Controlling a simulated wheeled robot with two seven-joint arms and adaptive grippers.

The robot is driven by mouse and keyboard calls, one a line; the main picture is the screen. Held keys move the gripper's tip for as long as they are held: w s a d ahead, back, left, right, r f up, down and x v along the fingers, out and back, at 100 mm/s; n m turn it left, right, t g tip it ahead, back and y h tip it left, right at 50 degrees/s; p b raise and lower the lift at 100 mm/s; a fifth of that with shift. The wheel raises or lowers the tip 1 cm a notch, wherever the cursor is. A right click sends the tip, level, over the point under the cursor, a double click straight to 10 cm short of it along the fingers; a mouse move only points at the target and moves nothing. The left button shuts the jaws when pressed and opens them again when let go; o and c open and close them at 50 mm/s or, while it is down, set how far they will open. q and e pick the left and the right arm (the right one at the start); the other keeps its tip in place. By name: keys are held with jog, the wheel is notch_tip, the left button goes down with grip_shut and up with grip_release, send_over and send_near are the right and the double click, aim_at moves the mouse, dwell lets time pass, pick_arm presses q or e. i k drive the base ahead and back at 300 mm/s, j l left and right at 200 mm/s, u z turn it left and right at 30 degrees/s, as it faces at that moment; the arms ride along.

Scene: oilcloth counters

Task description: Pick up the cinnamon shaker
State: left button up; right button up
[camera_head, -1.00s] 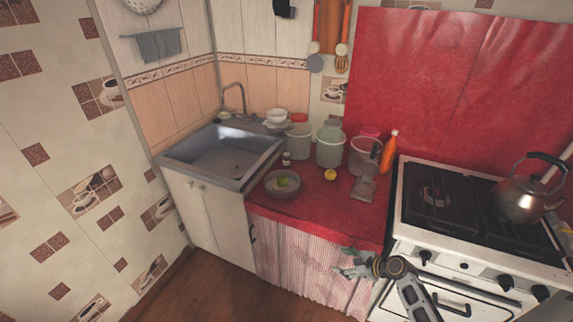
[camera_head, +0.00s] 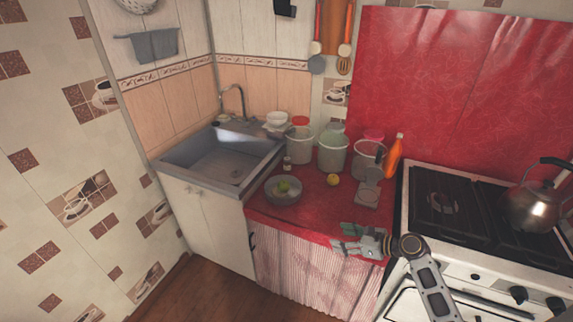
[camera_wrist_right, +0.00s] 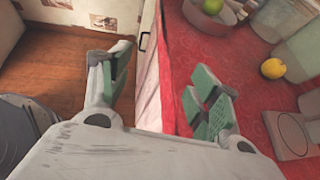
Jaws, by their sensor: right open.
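The small shaker (camera_head: 288,163) with a pale label stands upright on the red counter, between the sink and the buckets, behind the bowl. I cannot read its label. In the right wrist view a small jar (camera_wrist_right: 248,9), likely the same one, is cut by the top edge beside the bowl. My right gripper (camera_head: 346,239) is at the front edge of the counter, well apart from the shaker and nearer the camera. Its green-padded fingers are spread and empty in the right wrist view (camera_wrist_right: 163,85). My left gripper is out of view.
A bowl (camera_head: 284,198) with green fruit stands in front of the shaker. Buckets (camera_head: 332,158) stand behind, with a yellow fruit (camera_head: 333,180) and a kitchen scale (camera_head: 367,194) to the right. The sink (camera_head: 172,160) is left, the stove (camera_head: 480,245) right.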

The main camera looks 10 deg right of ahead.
aim_at(288, 160)
jog(key=i, duration=1.35)
